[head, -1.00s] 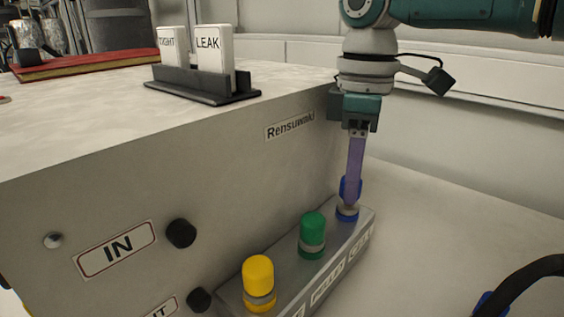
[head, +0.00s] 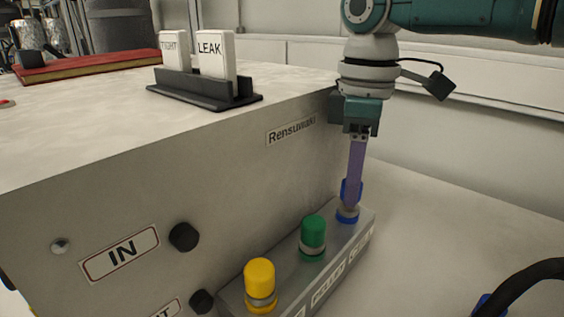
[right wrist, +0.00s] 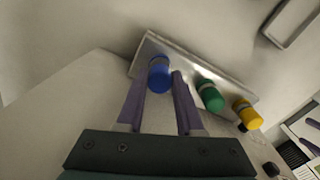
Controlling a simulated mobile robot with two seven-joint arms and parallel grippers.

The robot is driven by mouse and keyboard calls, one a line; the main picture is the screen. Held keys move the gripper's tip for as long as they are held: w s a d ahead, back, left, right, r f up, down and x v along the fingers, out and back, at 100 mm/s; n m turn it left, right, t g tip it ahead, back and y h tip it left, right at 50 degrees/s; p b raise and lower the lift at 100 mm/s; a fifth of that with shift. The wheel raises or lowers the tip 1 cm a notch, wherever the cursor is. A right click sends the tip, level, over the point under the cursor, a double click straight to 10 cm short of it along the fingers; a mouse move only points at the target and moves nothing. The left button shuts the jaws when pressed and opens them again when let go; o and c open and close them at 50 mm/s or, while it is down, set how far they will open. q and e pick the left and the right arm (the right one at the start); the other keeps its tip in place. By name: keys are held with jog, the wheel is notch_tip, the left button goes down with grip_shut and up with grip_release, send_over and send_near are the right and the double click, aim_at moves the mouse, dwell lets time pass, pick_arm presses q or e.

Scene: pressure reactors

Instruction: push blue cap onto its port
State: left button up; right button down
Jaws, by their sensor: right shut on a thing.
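The blue cap (head: 344,191) is at the far end of the grey port block, mostly hidden behind a purple finger of my right gripper (head: 350,205). Right below it is the blue-ringed port (head: 347,217) with a pale band. The cap is upright and in line with the port; I cannot tell whether it is fully seated. In the right wrist view, the blue cap (right wrist: 159,72) lies between the tips of my right gripper (right wrist: 160,80), which is shut on it. My left gripper is not in view.
A green cap (head: 313,230) and a yellow cap (head: 259,275) stand on their ports on the same block (head: 283,266). The grey reactor wall (head: 230,175) rises close beside them. A black hose (head: 530,280) lies at the lower right. The counter between is clear.

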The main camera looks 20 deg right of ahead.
dwell(0.4)
jog(key=shift+p, duration=0.35)
jog(key=shift+f+b, duration=0.4)
jog(key=shift+f, duration=0.25)
jog(key=shift+c, duration=2.3)
grip_release()
